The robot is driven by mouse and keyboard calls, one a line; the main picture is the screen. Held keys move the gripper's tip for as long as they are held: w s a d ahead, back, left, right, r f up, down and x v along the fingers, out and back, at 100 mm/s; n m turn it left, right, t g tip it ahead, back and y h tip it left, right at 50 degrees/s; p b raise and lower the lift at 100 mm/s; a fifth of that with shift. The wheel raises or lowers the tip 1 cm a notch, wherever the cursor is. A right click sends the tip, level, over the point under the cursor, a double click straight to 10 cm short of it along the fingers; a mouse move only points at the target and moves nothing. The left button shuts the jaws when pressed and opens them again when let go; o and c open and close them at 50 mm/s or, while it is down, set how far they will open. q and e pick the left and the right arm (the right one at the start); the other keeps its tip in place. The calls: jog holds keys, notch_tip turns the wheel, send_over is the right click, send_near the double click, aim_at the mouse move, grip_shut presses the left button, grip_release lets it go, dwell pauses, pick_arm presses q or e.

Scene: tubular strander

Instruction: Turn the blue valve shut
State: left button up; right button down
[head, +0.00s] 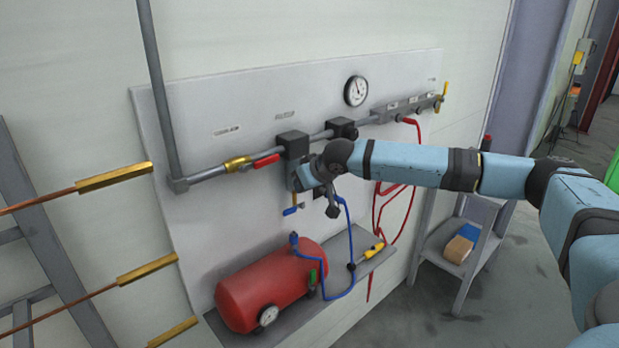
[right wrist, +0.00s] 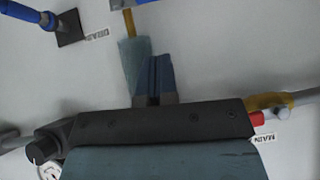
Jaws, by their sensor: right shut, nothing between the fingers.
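The blue valve's blue handle (head: 291,211) hangs at the lower end of a short yellow stem, below a dark block on the wall panel. My right gripper (head: 303,182) is at the panel just above this handle, beside the stem, shut and empty. In the right wrist view the shut fingers (right wrist: 148,68) lie close to the yellow stem (right wrist: 128,22), and a bit of the blue handle (right wrist: 128,3) shows at the top edge. I cannot tell whether the fingers touch the stem. My left gripper is not in view.
A red-handled valve (head: 266,161) sits on the pipe to the left. A pressure gauge (head: 356,91) is above right. A red tank (head: 270,285) stands on a shelf below, with a blue hose (head: 347,235) hanging near my gripper. Brass rods (head: 115,178) stick out at left.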

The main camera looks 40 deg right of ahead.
aim_at(291, 210)
notch_tip(291, 210, down, 7)
jog(key=w+p, duration=0.1)
jog(key=w, duration=0.1)
jog(key=shift+w+a+r, duration=0.2)
jog(key=shift+w+a, duration=0.05)
jog(key=shift+a, duration=0.05)
jog(key=shift+a+f, duration=0.1)
jog(key=shift+s+a+f+n+h, duration=0.1)
jog(key=shift+a+f+n+h, duration=0.15)
jog(key=shift+f+h, duration=0.2)
jog(key=shift+d, duration=0.1)
jog(key=shift+f, duration=0.1)
